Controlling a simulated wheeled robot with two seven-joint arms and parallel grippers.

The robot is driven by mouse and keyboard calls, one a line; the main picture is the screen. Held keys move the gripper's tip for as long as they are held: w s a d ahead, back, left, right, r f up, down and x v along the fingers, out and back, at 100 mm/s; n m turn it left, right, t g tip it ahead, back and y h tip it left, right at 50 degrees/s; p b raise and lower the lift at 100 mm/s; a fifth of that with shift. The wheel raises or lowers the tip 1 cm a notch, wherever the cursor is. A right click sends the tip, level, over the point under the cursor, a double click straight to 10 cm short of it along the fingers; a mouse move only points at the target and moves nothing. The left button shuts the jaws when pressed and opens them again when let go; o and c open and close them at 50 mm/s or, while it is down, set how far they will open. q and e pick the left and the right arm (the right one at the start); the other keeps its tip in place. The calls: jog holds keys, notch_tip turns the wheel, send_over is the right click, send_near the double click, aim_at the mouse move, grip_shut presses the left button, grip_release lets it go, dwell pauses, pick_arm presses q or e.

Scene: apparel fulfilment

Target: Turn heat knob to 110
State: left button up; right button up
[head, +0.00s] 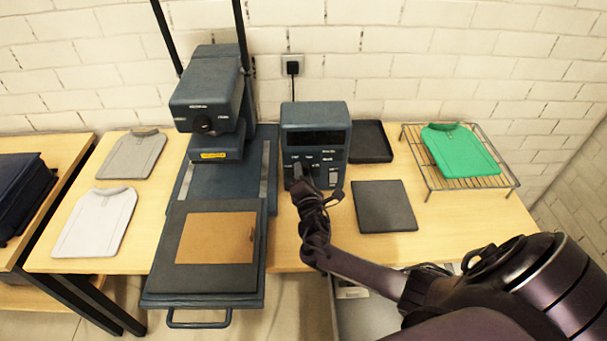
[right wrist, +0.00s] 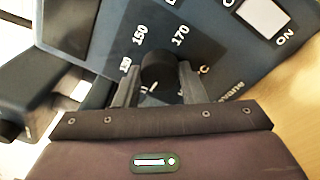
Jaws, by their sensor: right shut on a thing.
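The heat knob (right wrist: 158,72) is a black round knob on the front of the dark blue control box (head: 316,115). In the right wrist view, printed numbers including 150 and 170 stand around it, and other marks are partly hidden. My right gripper (right wrist: 160,88) is shut on the knob, with one grey finger on each side. In the head view my right gripper (head: 306,180) covers the knob and the lower left of the panel. The knob's pointer and exact setting cannot be read. My left gripper is not in view.
A heat press (head: 207,105) with a tan sheet on its pulled-out lower plate stands left of the box. A black tray (head: 370,141) and dark pad (head: 384,206) lie right of it. A green shirt (head: 460,152) lies on a wire rack. A white switch (right wrist: 262,16) is near the knob.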

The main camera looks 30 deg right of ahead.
jog(key=o, duration=1)
jog(key=v, duration=0.7)
jog(key=shift+s+a+b, duration=0.2)
jog(key=shift+s+b, duration=0.1)
jog(key=shift+s, duration=0.05)
